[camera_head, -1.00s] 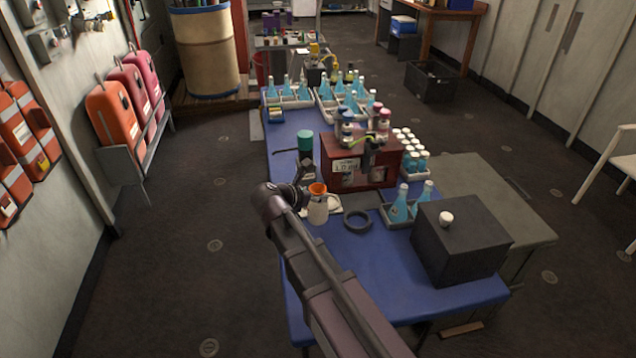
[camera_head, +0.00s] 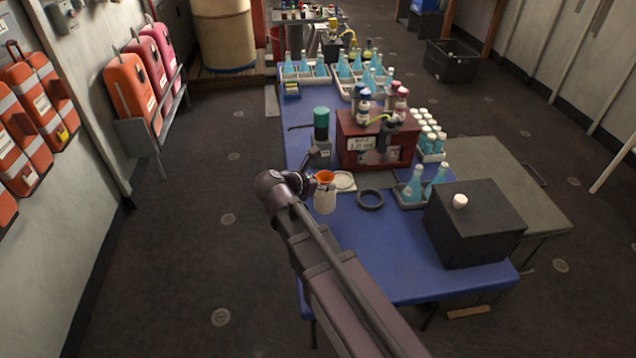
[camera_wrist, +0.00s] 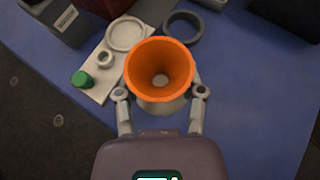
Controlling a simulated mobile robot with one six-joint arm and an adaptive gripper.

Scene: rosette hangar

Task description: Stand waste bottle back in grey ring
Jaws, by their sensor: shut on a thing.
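The waste bottle (camera_head: 325,198) is pale with an orange funnel top. My gripper (camera_head: 312,190) is shut on it at the left side of the blue table. In the wrist view the funnel of the waste bottle (camera_wrist: 160,68) faces the camera, and the fingers of my gripper (camera_wrist: 161,95) grip either side below it. The bottle looks about upright; I cannot tell whether its base touches the table. The dark grey ring (camera_head: 370,199) lies flat and empty on the table, to the right of the bottle. It also shows beyond the bottle in the wrist view (camera_wrist: 201,28).
A pale plate (camera_head: 344,181) lies just behind the bottle. A red box (camera_head: 350,158) with bottles stands farther back. A tray (camera_head: 408,204) with two blue bottles and a black box (camera_head: 478,225) stand right of the ring. The blue table (camera_head: 385,265) is clear in front.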

